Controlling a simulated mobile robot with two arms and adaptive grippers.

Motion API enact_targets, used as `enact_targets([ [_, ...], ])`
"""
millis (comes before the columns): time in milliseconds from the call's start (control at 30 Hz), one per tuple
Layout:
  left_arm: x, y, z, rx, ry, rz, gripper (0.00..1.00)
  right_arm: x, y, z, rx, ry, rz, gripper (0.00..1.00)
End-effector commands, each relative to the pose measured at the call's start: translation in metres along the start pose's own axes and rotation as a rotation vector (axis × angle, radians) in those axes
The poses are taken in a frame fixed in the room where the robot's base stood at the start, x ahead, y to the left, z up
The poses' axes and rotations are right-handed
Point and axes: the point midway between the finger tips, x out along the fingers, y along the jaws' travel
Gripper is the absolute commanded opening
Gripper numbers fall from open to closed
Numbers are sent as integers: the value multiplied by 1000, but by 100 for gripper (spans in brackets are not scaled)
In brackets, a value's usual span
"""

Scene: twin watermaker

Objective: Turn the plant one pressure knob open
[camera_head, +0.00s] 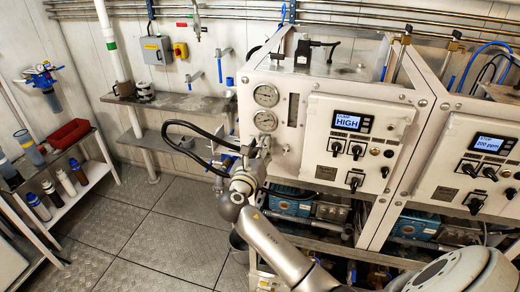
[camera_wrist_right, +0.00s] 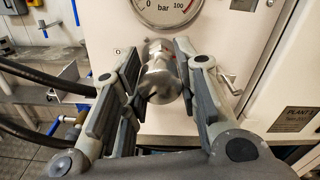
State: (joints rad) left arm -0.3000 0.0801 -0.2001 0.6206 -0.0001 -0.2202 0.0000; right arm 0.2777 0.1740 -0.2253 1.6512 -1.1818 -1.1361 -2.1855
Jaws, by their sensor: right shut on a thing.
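The pressure knob (camera_wrist_right: 160,80) is a shiny metal cylinder on the white front panel, just below a round gauge (camera_wrist_right: 166,10) marked 0 to 100 bar. My right gripper (camera_wrist_right: 157,66) is shut on it, with one grey padded finger on each side. In the head view, my right gripper (camera_head: 256,150) is at the left part of the plant one panel (camera_head: 318,170), below two stacked gauges (camera_head: 266,96). The knob is mostly hidden there by the gripper. My left gripper is not in view.
A control box with a display reading HIGH (camera_head: 347,121) and black switches is right of the gripper. A second unit's display (camera_head: 487,143) reads 200 ppm. Black hoses (camera_head: 190,128) run close on the left. A bottle shelf (camera_head: 75,195) is far left; the floor (camera_head: 150,235) between is clear.

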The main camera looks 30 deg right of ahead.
Motion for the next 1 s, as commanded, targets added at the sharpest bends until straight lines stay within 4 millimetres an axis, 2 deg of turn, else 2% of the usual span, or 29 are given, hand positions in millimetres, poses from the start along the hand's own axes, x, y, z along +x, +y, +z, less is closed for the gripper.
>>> enact_targets([
  [33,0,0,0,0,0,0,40,2,-2,6,3,-10,-4,5],
  [300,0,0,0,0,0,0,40,2,-2,6,4,-12,-4,5],
  [333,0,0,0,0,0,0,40,2,-2,6,4,-12,-4,30],
  [500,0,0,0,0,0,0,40,1,-1,5,3,-9,-3,52],
  [833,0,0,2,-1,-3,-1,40,-1,0,2,1,-4,0,52],
  [1000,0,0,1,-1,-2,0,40,-20,1,1,2,-4,3,52],
])
